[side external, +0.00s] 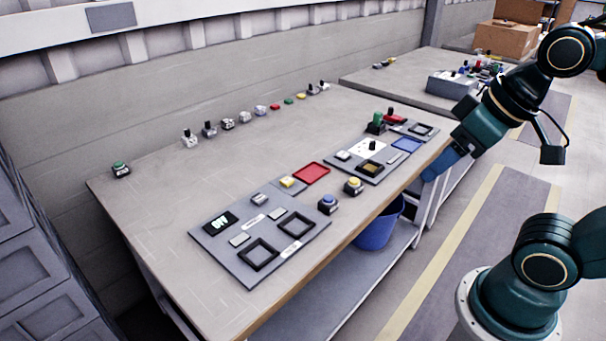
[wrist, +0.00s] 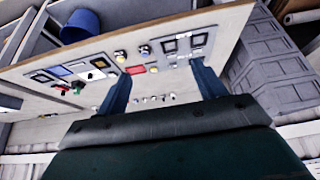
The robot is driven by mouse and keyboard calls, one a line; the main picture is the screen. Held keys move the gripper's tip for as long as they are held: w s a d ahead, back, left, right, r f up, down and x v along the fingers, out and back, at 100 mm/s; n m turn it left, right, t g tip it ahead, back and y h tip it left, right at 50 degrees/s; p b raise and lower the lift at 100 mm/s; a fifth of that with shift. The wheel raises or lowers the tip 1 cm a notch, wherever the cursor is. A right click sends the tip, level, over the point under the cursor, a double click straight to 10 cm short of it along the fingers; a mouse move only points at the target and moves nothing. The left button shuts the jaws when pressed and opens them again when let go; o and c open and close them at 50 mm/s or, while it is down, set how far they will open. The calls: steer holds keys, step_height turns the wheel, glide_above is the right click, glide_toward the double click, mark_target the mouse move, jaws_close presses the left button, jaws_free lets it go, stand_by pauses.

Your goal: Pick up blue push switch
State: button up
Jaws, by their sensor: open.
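The blue push switch (side external: 328,203) stands upright on the workbench near its front edge, a dark square base with a blue button. In the wrist view the blue push switch (wrist: 145,50) shows beyond the fingertips, between the two fingers. My gripper (side external: 443,165) is beyond the front edge of the bench, to the right of and well apart from the switch. In the wrist view my gripper (wrist: 161,72) has its two blue fingers spread wide with nothing held between them.
A yellow push switch (side external: 353,186) stands close to the right of the blue one. A grey panel (side external: 216,242) lies to the left. A red tray (side external: 312,173) lies behind. Several small parts line the back. A blue bucket (side external: 378,230) sits below the bench.

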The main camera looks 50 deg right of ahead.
steer(key=shift+w, duration=0.1)
steer(key=w+d+f+n+g+y, duration=0.1)
steer(key=w+d+f+n, duration=0.2)
steer(key=w, duration=0.5)
steer(key=w+d+f+n+g+y, duration=0.1)
steer(key=w+d+f+n+y, duration=0.2)
steer(key=w, duration=0.4)
steer(key=w+d+f+n+t+y, duration=0.1)
steer(key=w+d+f, duration=0.2)
steer(key=d+f, duration=0.2)
steer(key=w+d+f+n+t+y, duration=0.1)
steer(key=w+d+f, duration=0.3)
steer(key=f, duration=0.5)
steer(key=shift+d+f+n+t, duration=0.25)
steer(key=shift+d+n, duration=0.35)
steer(key=shift+d, duration=0.3)
steer(key=shift+w, duration=0.1)
glide_toward(328, 205)
steer(key=shift+w+a+f, duration=0.1)
steer(key=shift+w+f, duration=0.55)
steer(key=shift+w, duration=0.2)
steer(key=shift+w+a+f, duration=0.15)
steer(key=shift+w+f, duration=0.45)
steer(key=shift+w, duration=0.25)
